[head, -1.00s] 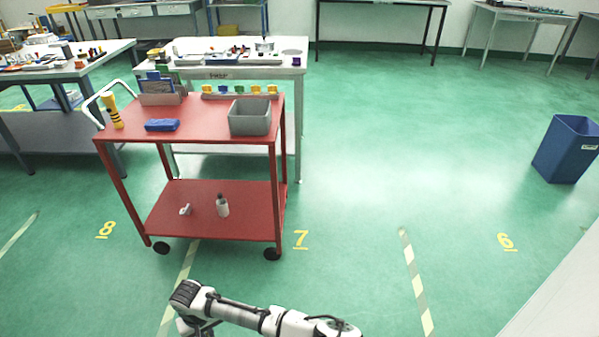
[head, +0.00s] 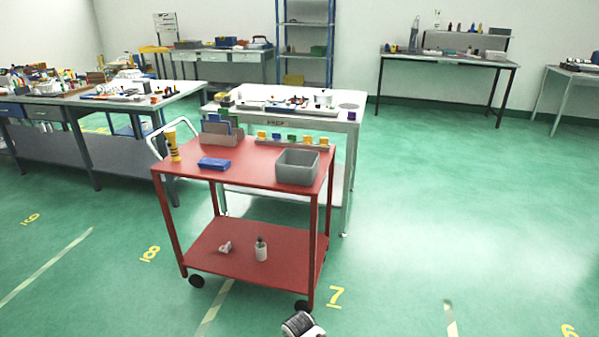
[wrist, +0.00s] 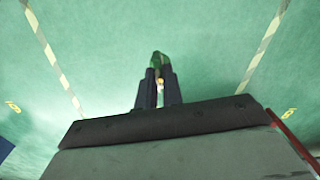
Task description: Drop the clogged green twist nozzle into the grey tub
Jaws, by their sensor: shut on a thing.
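The green twist nozzle (wrist: 158,60) shows in the wrist view, small and dark green, at the tips of my gripper (wrist: 159,76). My gripper is shut on it, and the fingers hide part of it. Green floor lies behind it in that view. The grey tub (head: 296,175) stands on the right part of the red trolley's top in the head view. Its floor is not clearly seen. My gripper and the nozzle do not show in the head view; only a bit of my arm shows at the bottom edge.
The red trolley (head: 250,176) also carries a blue box (head: 214,164), a yellow-black torch (head: 173,146), a grey file holder and a rack of coloured pieces (head: 293,142). A white bottle (head: 261,250) stands on its lower shelf. A white table adjoins behind. Floor at right is clear.

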